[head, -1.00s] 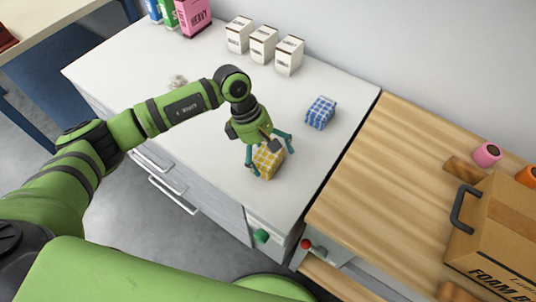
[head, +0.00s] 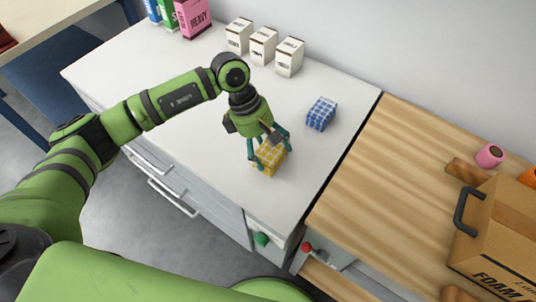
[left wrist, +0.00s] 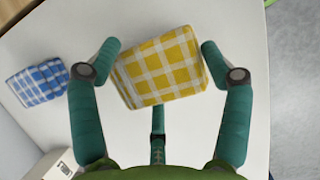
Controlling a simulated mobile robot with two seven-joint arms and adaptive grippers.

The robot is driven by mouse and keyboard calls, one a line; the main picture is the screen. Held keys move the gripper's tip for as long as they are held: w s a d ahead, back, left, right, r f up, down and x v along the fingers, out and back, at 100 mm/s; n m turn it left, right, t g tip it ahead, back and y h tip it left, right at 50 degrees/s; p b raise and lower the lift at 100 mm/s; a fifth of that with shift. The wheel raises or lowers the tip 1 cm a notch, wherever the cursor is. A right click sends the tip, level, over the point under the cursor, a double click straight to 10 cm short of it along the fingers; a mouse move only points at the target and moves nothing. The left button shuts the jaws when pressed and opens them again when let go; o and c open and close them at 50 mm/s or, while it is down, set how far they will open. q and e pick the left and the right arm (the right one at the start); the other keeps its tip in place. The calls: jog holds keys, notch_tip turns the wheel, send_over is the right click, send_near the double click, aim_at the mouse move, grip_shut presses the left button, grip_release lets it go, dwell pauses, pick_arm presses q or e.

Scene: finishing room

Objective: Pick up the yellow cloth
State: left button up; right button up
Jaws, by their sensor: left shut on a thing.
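The yellow checked cloth (head: 270,158), a folded block, is on the white counter (head: 215,165) near its front right part. My left gripper (head: 268,150) is over it, pointing down, with its teal fingers shut on its sides. In the left wrist view the yellow cloth (left wrist: 162,68) sits between the fingertips of my left gripper (left wrist: 160,50). I cannot tell any gap under the cloth. My right gripper is not in view.
A blue checked cloth (head: 321,114) lies to the right behind the yellow one. Several white boxes (head: 263,46) and a pink box (head: 193,18) stand at the back. A wooden-topped unit (head: 375,180) with a cardboard box (head: 500,240) is on the right. The counter's middle is clear.

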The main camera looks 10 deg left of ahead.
pick_arm(q)
jog(key=s+d+r+b, duration=0.3)
jog(key=s+d+r, duration=0.4)
jog(key=s+r, duration=0.1)
jog(key=shift+s+d, duration=0.3)
jog(key=shift+s, duration=0.15)
jog(key=shift+r, duration=0.1)
jog(key=shift+o, duration=0.7)
